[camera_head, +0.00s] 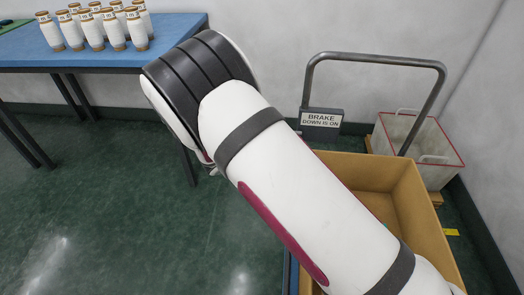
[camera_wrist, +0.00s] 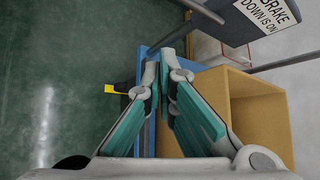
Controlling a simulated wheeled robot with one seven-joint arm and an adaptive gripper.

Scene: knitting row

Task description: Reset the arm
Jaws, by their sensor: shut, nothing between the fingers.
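My gripper (camera_wrist: 166,62) shows in the wrist view with its two teal-padded fingers drawn together at the tips and nothing between them. It is above the edge of a blue cart deck (camera_wrist: 148,140), beside a tan box (camera_wrist: 262,92).
A blue table (camera_head: 180,27) at the left holds several white spools (camera_head: 95,30). A cart handle (camera_head: 375,58) bears a "BRAKE DOWN IS ON" sign (camera_head: 321,118). A white bin with red rim (camera_head: 440,172) stands at the right wall. The green floor (camera_head: 100,200) at the left is clear.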

